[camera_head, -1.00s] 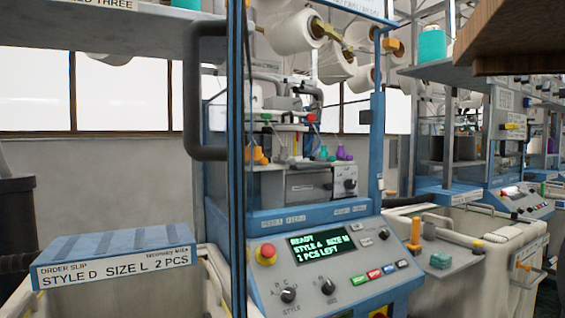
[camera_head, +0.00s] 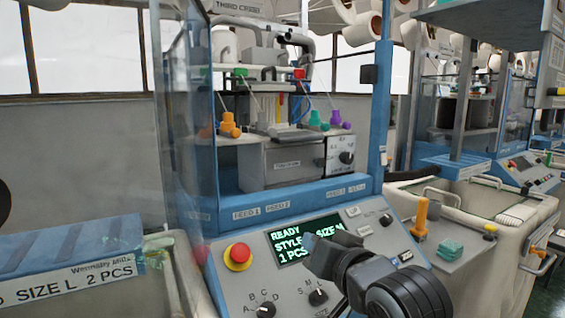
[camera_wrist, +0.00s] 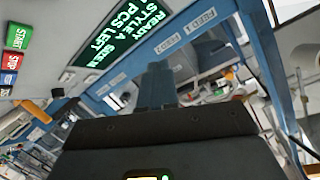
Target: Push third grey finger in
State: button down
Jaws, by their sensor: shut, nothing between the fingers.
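The knitting machine stands in front of me with its front bay open to view. Inside the bay is a grey mechanism (camera_head: 292,158) below a rail with small green and red pieces. I cannot make out separate grey fingers. My gripper (camera_head: 318,250) is shut and empty in front of the sloped control panel (camera_head: 237,289), covering part of the green-lettered screen (camera_head: 290,238). In the wrist view my shut gripper (camera_wrist: 155,85) points toward the blue sill (camera_wrist: 188,52) marked FEED 1 and FEED 2, with the bay beyond it. I cannot tell whether it touches anything.
A clear door pane (camera_head: 184,120) stands at the bay's left. A red stop button (camera_head: 238,257) and dials are on the panel. Orange (camera_head: 229,124), teal (camera_head: 316,119) and purple (camera_head: 337,119) cones stand in the bay. A blue-topped box (camera_head: 70,258) is front left, a bin (camera_head: 500,230) right.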

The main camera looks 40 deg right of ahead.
jog(key=w+d+r+m, duration=0.3)
jog(key=r+m, duration=0.3)
jog(key=r, duration=0.5)
jog(key=m+y+p, duration=0.2)
jog(key=m, duration=0.3)
send_near(274, 129)
jog(key=shift+g, duration=0.4)
jog(key=p+x, duration=0.1)
jog(key=x, duration=0.4)
jog(key=shift+a+f+p, duration=0.1)
jog(key=shift+f+p, duration=0.25)
jog(key=shift+f, duration=0.05)
jog(key=shift+x, duration=0.8)
jog(key=shift+r, duration=0.15)
jog(key=w, duration=0.1)
jog(key=w+d, duration=0.1)
jog(key=shift+w+p, duration=0.3)
jog(key=shift+w, duration=0.1)
jog(key=shift+w+r, duration=0.1)
jog(key=shift+w, duration=0.2)
